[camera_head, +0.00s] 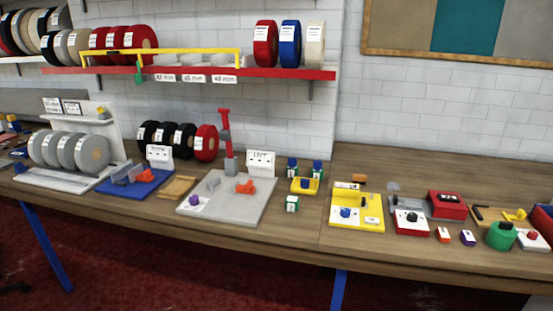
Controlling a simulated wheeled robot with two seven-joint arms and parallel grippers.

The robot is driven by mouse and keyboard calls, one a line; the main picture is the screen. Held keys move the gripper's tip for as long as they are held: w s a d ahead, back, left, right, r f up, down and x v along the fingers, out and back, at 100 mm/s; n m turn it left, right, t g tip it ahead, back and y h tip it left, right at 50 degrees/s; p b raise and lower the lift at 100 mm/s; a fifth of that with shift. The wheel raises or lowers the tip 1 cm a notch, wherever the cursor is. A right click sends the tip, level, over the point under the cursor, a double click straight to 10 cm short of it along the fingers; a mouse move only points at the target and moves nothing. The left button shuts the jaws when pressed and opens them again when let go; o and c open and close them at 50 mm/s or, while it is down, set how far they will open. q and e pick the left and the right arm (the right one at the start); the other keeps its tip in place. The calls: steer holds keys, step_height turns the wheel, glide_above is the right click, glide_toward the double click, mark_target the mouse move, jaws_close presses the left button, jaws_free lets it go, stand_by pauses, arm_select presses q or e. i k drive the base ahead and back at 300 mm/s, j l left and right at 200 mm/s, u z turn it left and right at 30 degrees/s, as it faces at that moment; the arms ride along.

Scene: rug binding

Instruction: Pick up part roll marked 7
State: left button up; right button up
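Neither of my grippers is in view. Rolls with white labels stand in several places, but the labels are too small to read, so I cannot tell which is marked 7. Grey rolls (93,153) stand in a rack at the left of the bench. Black rolls (165,137) and a red roll (206,143) stand behind them by the wall. On the red shelf stand red rolls (140,38), and further right a red roll (265,44), a blue roll (290,44) and a cream roll (315,44). A small green-and-white block (292,204) carries an unclear mark.
The wooden bench (300,236) holds a grey plate (250,207) with a red post behind it, a blue plate (125,184), a yellow tray (357,223), red boxes and a green cylinder (501,236). A yellow rail (190,50) fronts the shelf. The bench's front strip is mostly clear.

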mark_target(292, 202)
steer(key=i+l+u, duration=0.1)
steer(key=i+l, duration=0.35)
steer(key=i, duration=0.2)
steer(key=i+l+u, duration=0.1)
steer(key=i+l, duration=0.45)
steer(key=i, duration=0.15)
